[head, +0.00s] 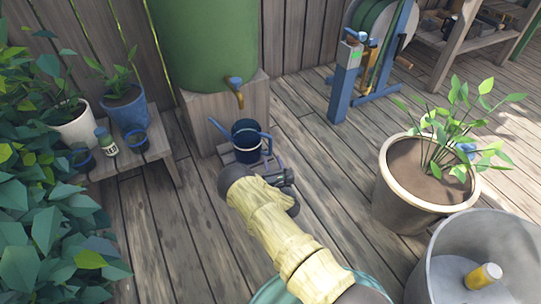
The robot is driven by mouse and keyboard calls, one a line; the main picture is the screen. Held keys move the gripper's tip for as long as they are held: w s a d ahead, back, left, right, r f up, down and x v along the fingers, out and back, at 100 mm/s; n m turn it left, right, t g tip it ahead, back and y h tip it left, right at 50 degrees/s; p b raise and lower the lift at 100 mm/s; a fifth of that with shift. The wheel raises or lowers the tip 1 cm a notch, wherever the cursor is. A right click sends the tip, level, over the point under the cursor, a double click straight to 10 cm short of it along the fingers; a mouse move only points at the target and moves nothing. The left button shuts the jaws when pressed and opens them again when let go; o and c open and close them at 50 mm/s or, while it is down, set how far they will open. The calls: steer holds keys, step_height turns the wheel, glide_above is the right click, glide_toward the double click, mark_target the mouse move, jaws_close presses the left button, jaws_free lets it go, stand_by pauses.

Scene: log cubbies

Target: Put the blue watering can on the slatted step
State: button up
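The blue watering can (246,143) stands upright below the brass tap of the green tank, its spout and handle showing at its sides. Under it, pale wooden slats of what looks like the slatted step (227,154) show at its left. I cannot tell for sure whether the can rests on them. My gripper (284,181) is just in front of the can, at its lower right in the picture. The arm partly hides the space around the can's base. The fingers are dark and small, so whether they are open or touch the can is unclear.
A wooden block (205,115) carries the green tank (206,40). A low bench (163,165) with pots stands at left, beside dense leaves. A blue hose reel stand (343,90), a potted plant (400,190) and a grey tub (440,260) stand at right. Open planks lie between.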

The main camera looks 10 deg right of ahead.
steer(key=s+d+p, duration=0.1)
steer(key=s+p, duration=0.2)
steer(key=s, duration=0.5)
steer(key=shift+s, duration=0.2)
steer(key=w+d+r+m+g+h, duration=0.4)
steer(key=r+m+h, duration=0.25)
steer(key=m, duration=0.75)
steer(key=s+d+r+m+g+y, duration=0.1)
steer(key=s+r+m+g, duration=0.3)
steer(key=r+m, duration=0.55)
steer(key=s+r+m+g+y, duration=0.1)
steer(key=s+r+m+g, duration=0.2)
steer(key=s+r+m, duration=0.4)
steer(key=s+a+r+m+g+y, duration=0.1)
steer(key=s+r+m+g, duration=0.3)
steer(key=s, duration=1.2)
step_height(320, 180, up, 6)
steer(key=m+y, duration=0.1)
steer(key=m, duration=0.2)
steer(key=shift+s, duration=0.4)
